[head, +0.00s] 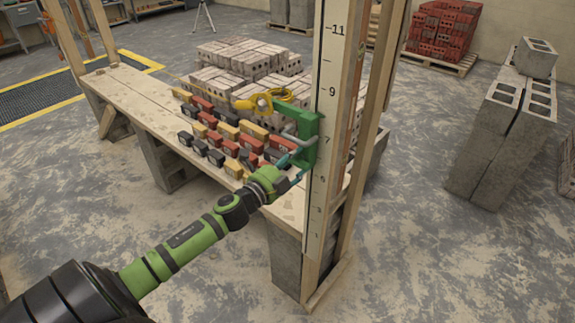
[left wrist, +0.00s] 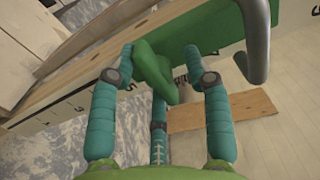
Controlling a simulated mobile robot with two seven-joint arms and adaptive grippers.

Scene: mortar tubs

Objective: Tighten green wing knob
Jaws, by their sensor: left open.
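A green wing knob (left wrist: 150,62) shows in the left wrist view, against a green bracket (left wrist: 205,28). In the head view the bracket (head: 310,135) sits on a numbered upright board (head: 328,110), and I cannot make out the knob there. My left gripper (head: 290,172) is at the bracket's lower end. In the left wrist view its teal fingers (left wrist: 160,58) are open, spread on both sides of the knob, with a third finger below. I cannot tell whether they touch it. My right gripper is not in view.
A bent grey metal bar (left wrist: 257,40) passes close to the right finger. A plank bench (head: 160,118) holds several small red, yellow and black blocks (head: 215,140). Stacked bricks (head: 240,65) stand behind. A yellow reel with cord (head: 262,102) is by the bracket.

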